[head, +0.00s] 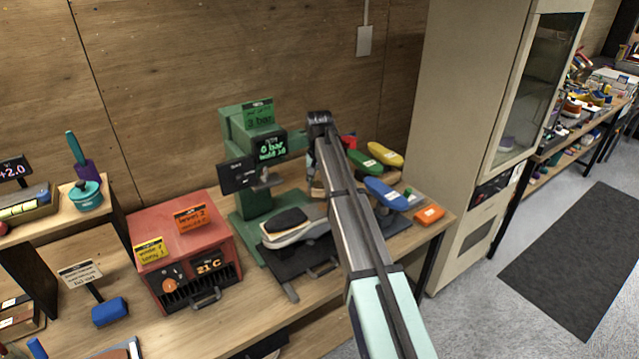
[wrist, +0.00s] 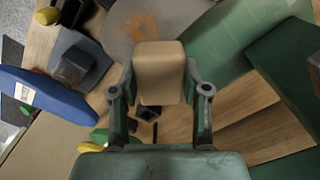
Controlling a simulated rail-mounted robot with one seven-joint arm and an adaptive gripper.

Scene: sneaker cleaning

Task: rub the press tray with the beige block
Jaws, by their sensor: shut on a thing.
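My gripper (wrist: 158,85) is shut on the beige block (wrist: 160,65), held between its two fingers in the wrist view. Beyond the block is a grey rounded surface (wrist: 115,32), which looks like the press tray, with an orange-brown smear on it. I cannot tell whether the block touches it. In the head view, the green press (head: 244,135) stands on the bench with a display reading 0 bar. My arm hides most of the gripper and the area beside the press.
A red heater box (head: 185,250) stands left.

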